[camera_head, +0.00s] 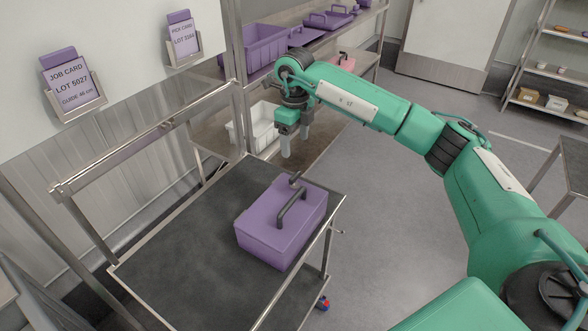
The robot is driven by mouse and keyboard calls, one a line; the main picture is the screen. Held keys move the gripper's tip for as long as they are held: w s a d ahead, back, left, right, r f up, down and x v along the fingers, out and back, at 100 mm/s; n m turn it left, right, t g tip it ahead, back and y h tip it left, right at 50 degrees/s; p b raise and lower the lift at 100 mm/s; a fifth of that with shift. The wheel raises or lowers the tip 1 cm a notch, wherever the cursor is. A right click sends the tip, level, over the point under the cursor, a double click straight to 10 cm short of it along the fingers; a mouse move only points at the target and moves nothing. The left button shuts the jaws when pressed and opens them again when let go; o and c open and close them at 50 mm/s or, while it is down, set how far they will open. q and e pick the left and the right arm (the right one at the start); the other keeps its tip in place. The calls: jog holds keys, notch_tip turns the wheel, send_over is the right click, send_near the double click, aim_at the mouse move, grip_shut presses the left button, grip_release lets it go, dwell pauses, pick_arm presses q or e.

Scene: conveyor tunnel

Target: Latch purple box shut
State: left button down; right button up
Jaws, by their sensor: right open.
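The purple box (270,240) sits on the dark top of a metal cart (180,245), near its right edge. Its lid looks down, with a dark bar handle (291,207) on top. A small dark piece (295,178) stands at the box's far edge; I cannot tell whether it is the latch or how it is set. My right gripper (295,146) is open and empty, pointing down above and beyond the far side of the box, apart from it. My left gripper is out of view.
A white bin (254,128) stands behind the cart. Purple crates (265,45) and lids rest on a shelf beyond. A metal rail (125,150) borders the cart's far left side. Two cards hang on the wall. The cart top left of the box is bare.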

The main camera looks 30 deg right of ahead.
aim_at(295, 174)
notch_tip(295, 174, down, 11)
jog(key=p, duration=0.4)
jog(key=shift+r, duration=0.2)
jog(key=shift+f, duration=0.5)
jog(key=shift+c, duration=0.4)
jog(key=c, duration=0.9)
